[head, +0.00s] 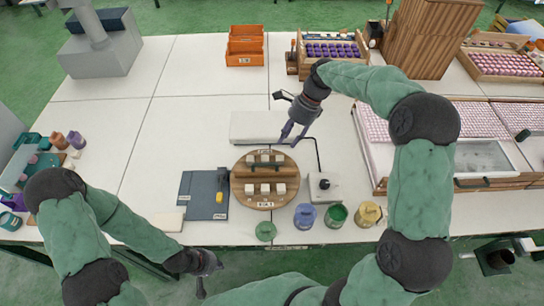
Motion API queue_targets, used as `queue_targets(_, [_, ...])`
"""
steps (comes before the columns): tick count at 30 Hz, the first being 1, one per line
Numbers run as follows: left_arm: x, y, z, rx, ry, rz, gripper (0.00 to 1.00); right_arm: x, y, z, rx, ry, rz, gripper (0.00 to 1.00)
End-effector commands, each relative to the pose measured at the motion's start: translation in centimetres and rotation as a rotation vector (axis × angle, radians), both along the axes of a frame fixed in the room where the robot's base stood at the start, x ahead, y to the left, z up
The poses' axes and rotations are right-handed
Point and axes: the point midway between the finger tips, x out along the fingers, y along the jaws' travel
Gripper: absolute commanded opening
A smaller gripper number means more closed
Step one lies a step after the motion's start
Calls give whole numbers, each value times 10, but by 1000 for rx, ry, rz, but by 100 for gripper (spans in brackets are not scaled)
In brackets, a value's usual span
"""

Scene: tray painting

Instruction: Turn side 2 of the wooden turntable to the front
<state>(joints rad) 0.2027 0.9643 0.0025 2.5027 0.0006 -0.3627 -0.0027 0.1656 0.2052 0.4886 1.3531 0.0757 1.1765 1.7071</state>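The round wooden turntable (240,191) lies flat on the white table, in the middle of the head view. It has a raised divider across it, with a few white blocks on the near half and a row of white blocks on the far half. A small label shows at its near edge and another at its far edge; I cannot read either number. My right gripper (290,141) is open and empty, just behind the turntable's far right edge, apart from the blocks. My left gripper (211,278) looks open and empty, in front of the table's near edge.
A dark board (196,207) with a yellow item lies left of the turntable. A white box (252,124) lies behind it. Blue (305,217), green (337,215) and yellow (368,213) pots stand at the right front. The table's left middle is clear.

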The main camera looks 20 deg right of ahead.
Motion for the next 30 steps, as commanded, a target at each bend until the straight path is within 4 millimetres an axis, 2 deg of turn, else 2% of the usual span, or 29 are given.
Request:
queue_targets(8, [0, 0, -8, 0, 1, 0, 0, -1, 6, -17, 0, 0, -1, 37])
queue_targets(21, [0, 0, -31, 0, 0, 0, 0, -6, 37, -84, 0, 0, 0, 37])
queue_targets(30, [0, 0, -35, 0, 0, 0, 0, -8, 45, -100, -1, -1, -2, 37])
